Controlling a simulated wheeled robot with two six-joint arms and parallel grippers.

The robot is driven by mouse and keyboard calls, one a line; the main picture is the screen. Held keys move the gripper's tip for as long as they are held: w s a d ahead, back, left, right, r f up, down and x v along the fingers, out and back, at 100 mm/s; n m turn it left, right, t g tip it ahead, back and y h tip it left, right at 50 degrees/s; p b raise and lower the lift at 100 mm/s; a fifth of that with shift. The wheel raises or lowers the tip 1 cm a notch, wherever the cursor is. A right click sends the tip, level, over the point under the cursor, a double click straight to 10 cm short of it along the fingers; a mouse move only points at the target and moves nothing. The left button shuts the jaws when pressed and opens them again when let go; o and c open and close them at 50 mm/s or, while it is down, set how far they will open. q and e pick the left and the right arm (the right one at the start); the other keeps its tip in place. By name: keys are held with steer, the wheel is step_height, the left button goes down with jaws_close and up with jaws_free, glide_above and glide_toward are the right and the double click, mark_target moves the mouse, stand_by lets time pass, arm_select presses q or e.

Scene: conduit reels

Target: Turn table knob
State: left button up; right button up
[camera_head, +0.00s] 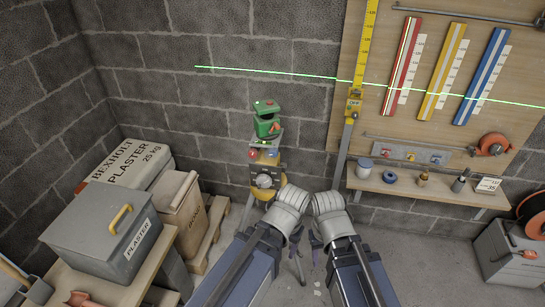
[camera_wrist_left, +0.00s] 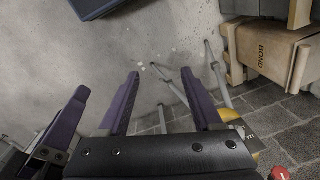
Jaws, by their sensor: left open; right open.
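A green laser level (camera_head: 267,122) stands on a tripod head against the back wall and casts a green line. Below it is a small table with a red knob (camera_head: 252,153) and a blue knob (camera_head: 271,154), and lower a large pale round knob (camera_head: 264,181). Which one is the table knob I cannot tell. A red knob (camera_wrist_left: 279,173) and a yellow part of the stand show in the left wrist view. My left gripper (camera_wrist_left: 160,74) is open and empty, apart from the knobs. My right gripper (camera_head: 316,240) is open, close beside it, mostly hidden behind its wrist.
Left are a grey plaster box (camera_head: 95,235), plaster bags (camera_head: 135,163) and a bond sack (camera_head: 183,205) on a pallet. Right are a wall board with coloured strips, a yellow staff (camera_head: 365,60), a shelf (camera_head: 420,190) and a reel box (camera_head: 505,255). Tripod legs stand near my grippers.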

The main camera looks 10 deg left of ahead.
arm_select(q)
steer(key=w+a+f+t+b, duration=0.1)
steer(key=w+f+t+b, duration=0.25)
steer(key=w, duration=0.35)
steer(key=n+t+h+b, duration=0.1)
steer(key=t+h+b, duration=0.1)
steer(key=t+b, duration=1.1)
glide_toward(273, 155)
steer(key=w+t+p, duration=0.1)
steer(key=w, duration=0.1)
steer(key=shift+w+d+f, duration=0.1)
steer(key=shift+w+f, duration=0.1)
steer(key=shift+w, duration=1.7)
steer(key=shift+w+d+f, duration=0.1)
steer(key=shift+w+f, duration=0.1)
steer(key=shift+w, duration=1.65)
steer(key=shift+c, duration=0.2)
jaws_close()
